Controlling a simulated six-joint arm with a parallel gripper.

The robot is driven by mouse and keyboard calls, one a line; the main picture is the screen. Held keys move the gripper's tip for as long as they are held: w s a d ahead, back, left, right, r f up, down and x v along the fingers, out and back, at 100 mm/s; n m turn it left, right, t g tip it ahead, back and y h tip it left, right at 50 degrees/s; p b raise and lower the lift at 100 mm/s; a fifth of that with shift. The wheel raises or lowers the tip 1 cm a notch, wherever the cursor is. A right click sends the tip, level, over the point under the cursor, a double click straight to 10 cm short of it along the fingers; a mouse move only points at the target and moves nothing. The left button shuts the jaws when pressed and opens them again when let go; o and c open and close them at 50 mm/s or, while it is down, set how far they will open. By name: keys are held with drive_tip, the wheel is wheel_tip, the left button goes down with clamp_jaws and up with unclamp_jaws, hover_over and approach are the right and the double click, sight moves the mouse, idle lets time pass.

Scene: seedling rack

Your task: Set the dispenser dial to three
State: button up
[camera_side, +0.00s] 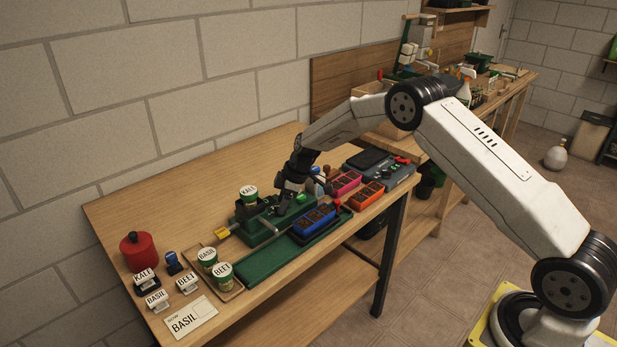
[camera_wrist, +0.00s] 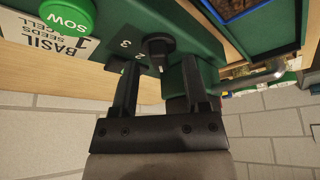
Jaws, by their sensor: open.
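The green dispenser (camera_side: 250,236) stands on the bench in the side view, with a KALE cup on top. In the wrist view its green face (camera_wrist: 112,14) carries a black dial (camera_wrist: 158,46) with a pale mark. Digits 2 and 3 show beside the dial; which digit it points at I cannot tell. A label (camera_wrist: 62,45) reads BASIL, SEEDS/CELL, with a large digit that looks like 1. My gripper (camera_wrist: 162,64) is open, its two fingers on either side of the dial; contact is unclear. In the side view my gripper (camera_side: 291,190) is at the dispenser, hiding the dial.
A round green SOW button (camera_wrist: 68,14) is near the label. Blue (camera_side: 312,221), pink (camera_side: 346,182) and orange (camera_side: 366,195) trays lie to the right.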

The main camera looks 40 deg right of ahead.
drive_tip(key=shift+w+a+f, duration=0.1)
drive_tip(key=shift+a+f, duration=0.05)
drive_tip(key=shift+f, duration=0.25)
clamp_jaws()
